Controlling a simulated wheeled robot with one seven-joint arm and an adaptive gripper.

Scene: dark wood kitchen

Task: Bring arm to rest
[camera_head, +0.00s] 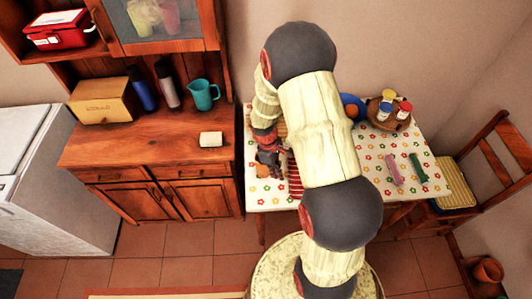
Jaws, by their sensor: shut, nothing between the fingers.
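My gripper (268,160) is at the left end of the table, pointing down at the end of my bent arm. It is small and dark here, and its fingers look closed with nothing held. A small orange-brown item (262,171) shows right by the fingertips on the tablecloth; I cannot tell whether they touch. My pale arm with dark joints crosses the middle of the view and hides much of the table.
The table (376,185) has a flowered cloth, a striped cloth (295,178), a round tray (402,122) with jars, and pink (393,169) and green (417,168) items. A chair (490,165) stands right. A wooden cabinet (150,160) with a teal jug (203,95) stands left.

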